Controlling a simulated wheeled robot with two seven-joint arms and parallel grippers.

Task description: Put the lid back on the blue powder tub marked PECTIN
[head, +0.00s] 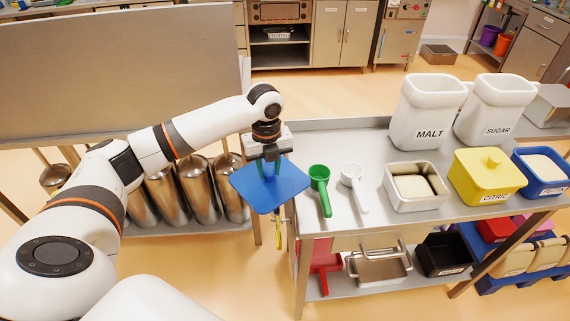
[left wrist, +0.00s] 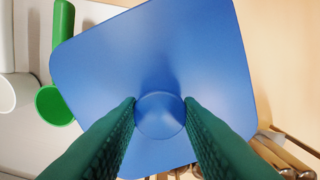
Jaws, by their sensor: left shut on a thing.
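My left gripper (head: 270,158) is shut on the round knob of a blue lid (head: 287,190). It holds the lid level in the air at the left end of the steel table. In the left wrist view the green fingers (left wrist: 160,112) grip the knob, and the lid (left wrist: 150,50) fills most of the picture. The blue tub marked PECTIN (head: 548,188) stands open at the far right of the table, with pale powder (head: 543,168) showing inside. It is cut by the picture's right edge and well apart from the lid. My right gripper is not in view.
A green scoop (head: 320,185) and a white scoop (head: 354,180) lie right of the lid. White MALT (head: 428,115) and SUGAR (head: 495,112) containers stand behind.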

